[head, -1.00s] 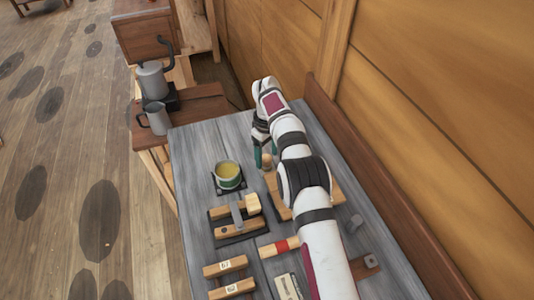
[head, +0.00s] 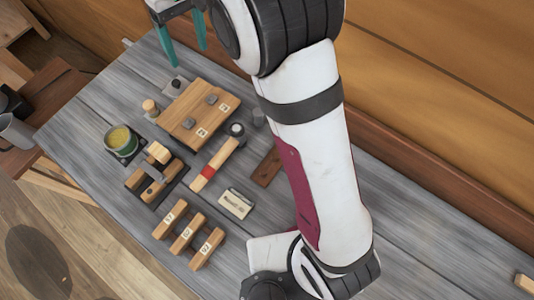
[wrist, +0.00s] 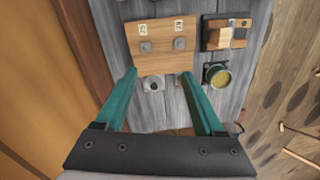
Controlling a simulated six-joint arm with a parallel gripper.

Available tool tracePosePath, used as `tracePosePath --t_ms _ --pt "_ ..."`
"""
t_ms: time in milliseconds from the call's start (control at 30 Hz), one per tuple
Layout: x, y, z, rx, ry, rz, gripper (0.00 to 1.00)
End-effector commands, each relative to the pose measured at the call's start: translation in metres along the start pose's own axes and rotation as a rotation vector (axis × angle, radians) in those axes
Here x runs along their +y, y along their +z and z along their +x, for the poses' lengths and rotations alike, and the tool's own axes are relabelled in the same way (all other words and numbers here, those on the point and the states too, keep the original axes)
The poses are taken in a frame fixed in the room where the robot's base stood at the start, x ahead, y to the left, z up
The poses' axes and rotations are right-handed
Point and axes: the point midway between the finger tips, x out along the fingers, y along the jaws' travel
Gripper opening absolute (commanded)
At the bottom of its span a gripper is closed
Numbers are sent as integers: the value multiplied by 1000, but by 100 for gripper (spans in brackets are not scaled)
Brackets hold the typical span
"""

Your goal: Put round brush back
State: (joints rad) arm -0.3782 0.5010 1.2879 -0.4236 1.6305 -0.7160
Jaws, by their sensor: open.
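A short round wooden piece (head: 150,107), which may be the round brush, stands upright by the left edge of the wooden board (head: 184,127). Its lower part is hard to make out. I cannot pick it out in the wrist view, where a finger may hide it. My gripper (head: 189,56) is open and empty, above the far end of the bench, apart from the wooden piece. In the wrist view its green fingers (wrist: 159,74) are spread, with a grey round fitting (wrist: 153,84) seen between them and the board (wrist: 165,62) beyond.
A green tin with yellow contents (head: 121,141) stands left of the board. A block-shaped wooden tool (head: 158,152) sits in a dark holder nearby. A red-banded mallet (head: 214,164), a label card (head: 235,203) and numbered wooden blocks (head: 188,234) lie nearer. The bench's right side is mostly clear.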

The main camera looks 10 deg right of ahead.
Motion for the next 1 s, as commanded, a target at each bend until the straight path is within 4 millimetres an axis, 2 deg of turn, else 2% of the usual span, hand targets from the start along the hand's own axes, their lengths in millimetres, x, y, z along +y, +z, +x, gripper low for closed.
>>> tracePosePath --t_ms 33,67,100,200,300,333,400,500,1000 --pt "11 47 -20 9 -12 147 71" --pt "14 78 -26 13 -22 249 71" --pt "15 121 -30 16 -36 384 71" --pt "1 215 -17 23 -68 693 71" --pt "-18 277 9 24 -91 917 71" --pt "-23 288 16 25 -96 964 71" --pt "-31 307 29 23 -105 1040 71" --pt "-36 315 36 22 -109 1078 71" --pt "-36 315 36 19 -108 1074 71"
